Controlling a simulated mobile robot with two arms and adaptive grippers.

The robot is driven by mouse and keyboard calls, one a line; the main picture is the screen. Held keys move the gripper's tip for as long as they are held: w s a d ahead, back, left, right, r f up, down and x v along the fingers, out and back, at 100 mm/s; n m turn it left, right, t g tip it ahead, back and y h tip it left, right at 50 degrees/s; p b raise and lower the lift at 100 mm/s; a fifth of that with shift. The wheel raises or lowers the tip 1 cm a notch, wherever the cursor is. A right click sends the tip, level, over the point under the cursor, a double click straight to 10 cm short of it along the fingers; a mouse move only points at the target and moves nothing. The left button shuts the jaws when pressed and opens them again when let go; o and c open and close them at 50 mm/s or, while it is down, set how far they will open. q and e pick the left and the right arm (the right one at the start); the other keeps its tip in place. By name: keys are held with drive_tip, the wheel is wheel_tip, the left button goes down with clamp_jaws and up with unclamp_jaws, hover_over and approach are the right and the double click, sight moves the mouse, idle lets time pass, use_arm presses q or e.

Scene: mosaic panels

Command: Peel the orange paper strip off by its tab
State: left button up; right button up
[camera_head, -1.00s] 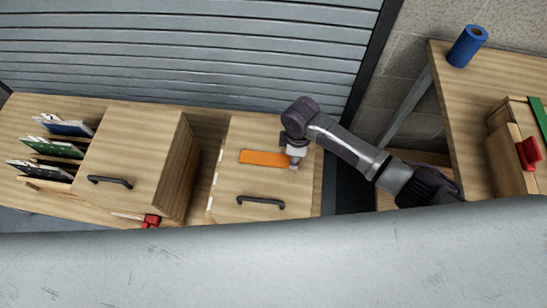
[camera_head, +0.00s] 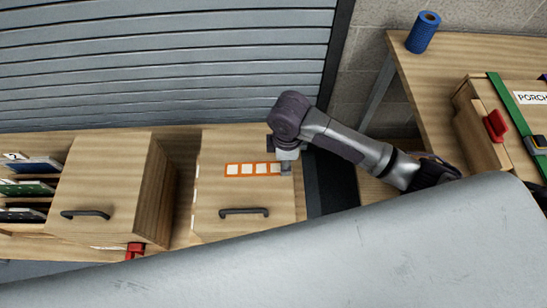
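An orange-bordered strip (camera_head: 231,170) with a row of several pale squares lies on the light wooden panel (camera_head: 225,195). No solid orange paper shows over the squares. My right gripper (camera_head: 286,167) points down at the strip's right end, at or just above the panel. Its fingertips are small and dark here, so I cannot tell whether they are shut or hold paper. The tab is not visible. My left gripper is not in view.
The wooden panel has a black handle (camera_head: 244,212). Left of it stands a wooden box (camera_head: 105,180) with a red clamp (camera_head: 134,250), then a rack of boards (camera_head: 32,190). A side table at right holds a blue roll (camera_head: 422,33) and a crate with a green strap (camera_head: 515,110).

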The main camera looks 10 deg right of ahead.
drive_tip(key=s+d+r, duration=0.4)
drive_tip(key=s, duration=0.2)
wheel_tip(320, 180, up, 10)
drive_tip(key=p, duration=1.2)
drive_tip(key=shift+w+a, duration=0.15)
drive_tip(key=shift+a, duration=0.05)
idle(2.2)
idle(0.5)
